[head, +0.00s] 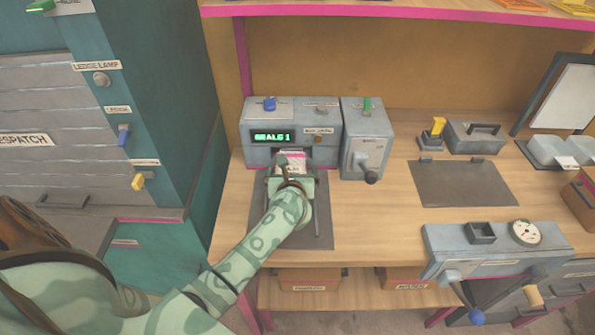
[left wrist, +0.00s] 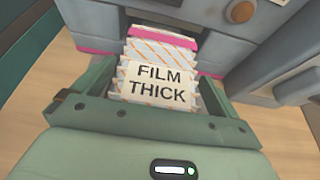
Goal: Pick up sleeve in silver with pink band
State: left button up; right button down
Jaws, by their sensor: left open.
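The silver sleeve with a pink band (left wrist: 160,52) lies at the mouth of the grey machine with the green display. It has orange diagonal lines and a label reading "FILM THICK". In the head view the sleeve (head: 291,157) shows as a small pale piece with pink, just below the machine's slot. My left gripper (left wrist: 157,95) is open, with a finger on each side of the sleeve. In the head view my left gripper (head: 291,175) covers the sleeve's near part. Whether the fingers touch it, I cannot tell. My right gripper is not in view.
The grey machine (head: 262,152) stands directly ahead of my left gripper, with a lever box (head: 366,150) to its right. A dark mat (head: 463,184) lies bare farther right. A grey unit with a dial (head: 497,250) stands at the front right. A teal cabinet (head: 165,165) borders the left.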

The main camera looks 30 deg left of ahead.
pick_arm(q)
jog(key=shift+s+r, duration=0.25)
jog(key=shift+s, duration=0.05)
jog(key=shift+s+r, duration=0.15)
jog(key=shift+s, duration=0.1)
jog(key=c, duration=1.2)
jog(key=shift+w, duration=0.1)
jog(key=shift+c, duration=0.2)
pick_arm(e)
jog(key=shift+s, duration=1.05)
